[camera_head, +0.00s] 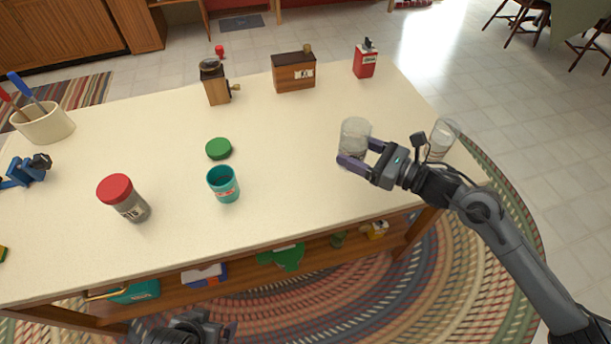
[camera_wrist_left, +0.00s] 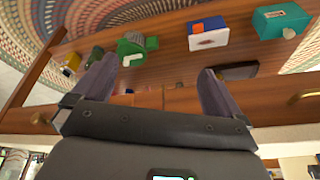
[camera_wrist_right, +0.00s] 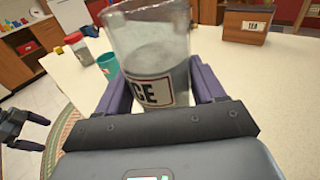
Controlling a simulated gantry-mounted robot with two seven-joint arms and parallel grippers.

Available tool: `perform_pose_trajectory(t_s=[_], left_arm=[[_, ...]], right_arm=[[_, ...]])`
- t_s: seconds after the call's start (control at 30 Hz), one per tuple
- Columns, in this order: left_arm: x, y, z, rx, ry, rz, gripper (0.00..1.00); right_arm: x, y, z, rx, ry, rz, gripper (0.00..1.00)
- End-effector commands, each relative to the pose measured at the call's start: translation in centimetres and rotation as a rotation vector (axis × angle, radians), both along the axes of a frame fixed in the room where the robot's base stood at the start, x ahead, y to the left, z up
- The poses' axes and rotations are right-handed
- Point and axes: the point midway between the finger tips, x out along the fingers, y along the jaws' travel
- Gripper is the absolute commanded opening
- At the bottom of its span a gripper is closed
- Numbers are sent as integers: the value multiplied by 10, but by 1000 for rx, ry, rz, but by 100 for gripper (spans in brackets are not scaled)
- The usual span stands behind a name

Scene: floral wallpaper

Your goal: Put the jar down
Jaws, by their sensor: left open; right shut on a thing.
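A clear glass jar (camera_head: 355,137) with a label is between the fingers of my right gripper (camera_head: 360,154). In the right wrist view the jar (camera_wrist_right: 150,50) stands roughly upright between the two purple fingers, lidless, partly filled with grey contents, its label reading "CE". My right gripper is shut on it near the table's right end. I cannot tell whether the jar's base touches the white tabletop (camera_head: 290,150). My left gripper (camera_head: 215,330) is low at the front, below the table edge. The left wrist view shows it open and empty (camera_wrist_left: 155,85), facing the lower shelf.
A second glass jar (camera_head: 440,138) stands at the table's right edge, partly behind my right arm. A teal canister (camera_head: 223,185), green lid (camera_head: 218,149) and red-lidded jar (camera_head: 125,200) stand left. A grinder (camera_head: 215,85), wooden box (camera_head: 293,72) and red tin (camera_head: 365,60) line the back.

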Motion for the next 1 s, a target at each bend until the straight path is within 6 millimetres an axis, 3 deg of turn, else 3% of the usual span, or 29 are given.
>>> perform_pose_trajectory(t_s=[0.17,0.6,0.8,1.0], left_arm=[[-10,0,-14,1,26,-1,100],[-10,0,-39,1,26,-2,100],[-10,0,-44,1,26,-2,100],[-10,0,-47,1,26,-2,100]], right_arm=[[4,13,-17,5,-2,2,0],[42,86,-68,3,-1,3,0],[51,101,-77,2,-2,2,0],[52,104,-84,0,-1,2,0]])
